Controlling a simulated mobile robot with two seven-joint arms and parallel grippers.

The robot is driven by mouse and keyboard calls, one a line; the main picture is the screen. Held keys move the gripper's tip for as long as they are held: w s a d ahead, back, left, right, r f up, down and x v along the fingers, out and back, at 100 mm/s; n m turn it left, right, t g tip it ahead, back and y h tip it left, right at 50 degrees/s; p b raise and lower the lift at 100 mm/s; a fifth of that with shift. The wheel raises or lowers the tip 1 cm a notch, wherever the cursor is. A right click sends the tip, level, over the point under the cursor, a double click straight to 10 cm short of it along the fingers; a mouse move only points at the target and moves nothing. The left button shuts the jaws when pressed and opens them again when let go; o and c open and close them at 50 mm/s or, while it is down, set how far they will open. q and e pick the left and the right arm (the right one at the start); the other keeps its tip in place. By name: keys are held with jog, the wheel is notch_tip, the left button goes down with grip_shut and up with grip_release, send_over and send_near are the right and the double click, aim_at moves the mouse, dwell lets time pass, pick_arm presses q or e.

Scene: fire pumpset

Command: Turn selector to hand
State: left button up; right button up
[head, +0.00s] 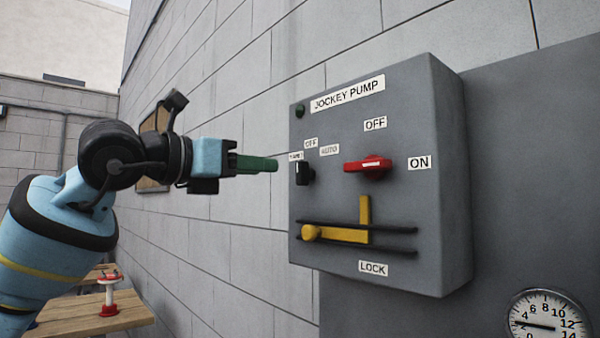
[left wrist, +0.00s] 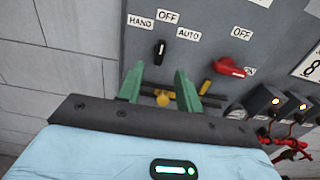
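The jockey pump selector, a small black knob (head: 304,172), is on the left part of the grey panel face. It also shows in the left wrist view (left wrist: 160,51), standing nearly upright with its top toward the OFF label (left wrist: 168,17). The HAND label (left wrist: 141,20) is to its upper left and the AUTO label (left wrist: 189,34) to its upper right. My left gripper (head: 276,164) has green fingers pointing at the panel, just left of the knob in the head view. In the left wrist view the fingers (left wrist: 160,69) are apart and empty, below the knob. My right gripper is not in view.
A red switch handle (head: 368,166) sits right of the selector. Below are dark rails with a yellow lock slider (head: 340,235). A gauge (head: 548,318) is at lower right. A wooden table (head: 90,314) with a red and white object (head: 109,292) is at lower left.

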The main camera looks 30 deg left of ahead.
aim_at(297, 171)
pick_arm(q)
jog(key=p+x, duration=0.1)
jog(key=x, duration=0.5)
jog(key=shift+d, duration=0.1)
jog(key=shift+x, duration=0.85)
grip_shut()
